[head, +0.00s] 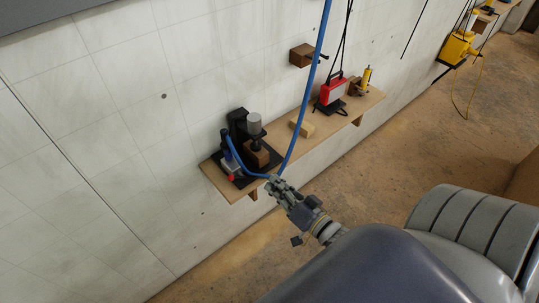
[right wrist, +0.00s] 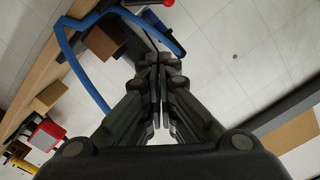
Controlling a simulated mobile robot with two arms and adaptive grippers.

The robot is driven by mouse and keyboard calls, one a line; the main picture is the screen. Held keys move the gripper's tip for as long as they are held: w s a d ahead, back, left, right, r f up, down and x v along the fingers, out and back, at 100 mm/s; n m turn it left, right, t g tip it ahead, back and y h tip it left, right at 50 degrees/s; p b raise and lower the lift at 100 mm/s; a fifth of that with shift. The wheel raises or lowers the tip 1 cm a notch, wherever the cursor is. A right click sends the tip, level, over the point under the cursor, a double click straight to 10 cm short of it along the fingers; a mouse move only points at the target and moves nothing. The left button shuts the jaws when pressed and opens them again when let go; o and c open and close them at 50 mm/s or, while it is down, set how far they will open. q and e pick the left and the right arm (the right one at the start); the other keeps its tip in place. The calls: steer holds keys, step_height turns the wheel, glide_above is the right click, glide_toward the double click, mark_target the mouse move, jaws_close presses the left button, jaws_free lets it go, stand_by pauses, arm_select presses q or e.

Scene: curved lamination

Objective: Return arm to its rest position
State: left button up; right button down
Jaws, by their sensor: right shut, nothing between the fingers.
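My right gripper (head: 272,181) is in the middle of the head view, by the front edge of the wall shelf (head: 222,185). Its arm comes in from the lower right. In the right wrist view its fingers (right wrist: 158,62) are together with nothing held between them. A blue hose (head: 305,97) hangs from above and curves close by the fingertips to a black machine (head: 238,122) on the shelf. I cannot tell whether the hose touches the gripper. My left gripper is in neither view.
On the shelf stand a wooden block (head: 302,128), a red-and-white device (head: 332,91) and a small yellow tool (head: 364,78). A brown block (head: 301,55) sits on the wall above. Yellow equipment (head: 458,47) is at the far right. The brown floor (head: 375,175) beside the shelf is open.

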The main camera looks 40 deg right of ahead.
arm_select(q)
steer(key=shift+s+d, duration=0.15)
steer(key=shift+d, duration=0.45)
